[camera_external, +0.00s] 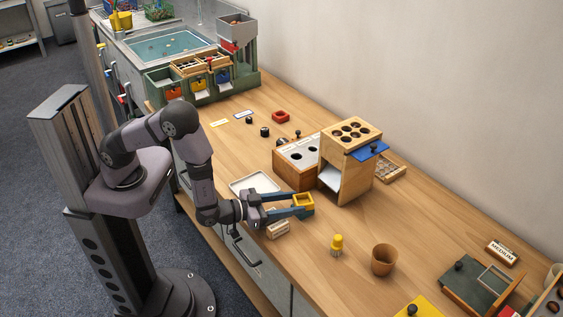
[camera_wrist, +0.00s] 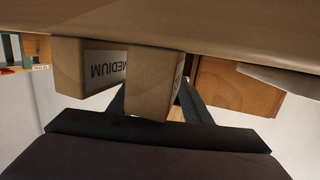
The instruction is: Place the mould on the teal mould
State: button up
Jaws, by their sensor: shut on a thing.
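The teal mould is not clearly visible elsewhere. In the wrist view the fingers of my gripper (camera_wrist: 155,105) are partly hidden behind wooden label blocks (camera_wrist: 86,68), and the mould cannot be made out there.
Label blocks (camera_external: 278,230) stand below my gripper. A white tray (camera_external: 240,186) is to its left. The wooden stand (camera_external: 347,165) is behind it. A red mould (camera_external: 281,117) lies farther back.

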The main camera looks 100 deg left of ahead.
jog(key=shift+f, duration=0.2)
jog(key=o, duration=1.1)
jog(key=shift+r, duration=0.1)
jog(key=shift+r, duration=0.15)
jog(key=b+v, duration=0.1)
jog(key=v, duration=1.1)
